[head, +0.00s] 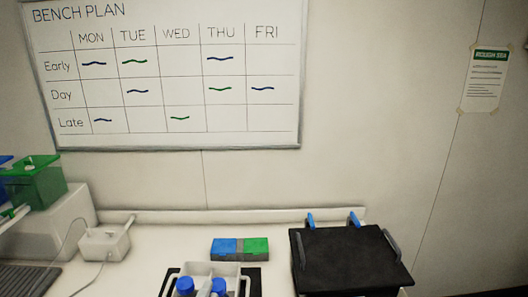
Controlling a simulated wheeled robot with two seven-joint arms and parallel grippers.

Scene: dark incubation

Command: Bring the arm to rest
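Neither of my grippers can be made out in the head view, and no arm link shows clearly. A white rack (227,270) with blue-capped tubes (185,286) stands at the bottom middle, cut off by the lower edge. A black surface shows on both sides of the rack. A black box (350,258) with grey side handles and two blue clips at its back stands on the right of the bench. A small block, half blue and half green (240,248), lies behind the rack.
The white bench (150,265) is bare between the rack and the small white device (104,243) with a cable on the left. A green container (35,183) sits on a white stand at far left. A whiteboard (175,140) and a notice (486,80) are on the walls.

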